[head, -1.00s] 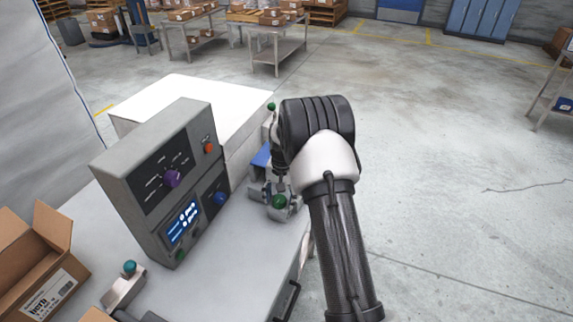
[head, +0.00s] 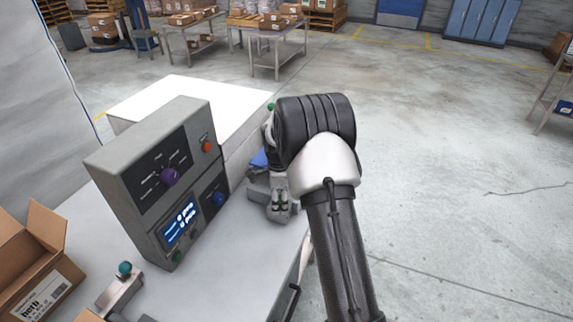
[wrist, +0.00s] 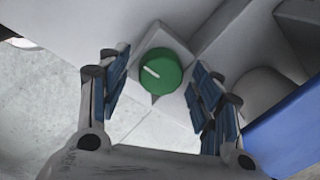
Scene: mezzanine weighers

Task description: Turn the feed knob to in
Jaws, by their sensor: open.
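A round green knob (wrist: 160,72) sits on a pale square plate in the wrist view. Its white line points to the upper left. A small dark triangle marks the plate below it. My gripper (wrist: 162,84) is open, with one blue-padded finger on each side of the knob and a gap to each. How deep the fingers reach is unclear.
A grey control box (head: 150,160) with a purple knob (head: 169,176), a lit display (head: 181,224) and buttons stands left of my gripper. A white block (head: 230,97) is behind. An open carton (head: 40,262) and a teal-topped lever (head: 124,268) are at lower left.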

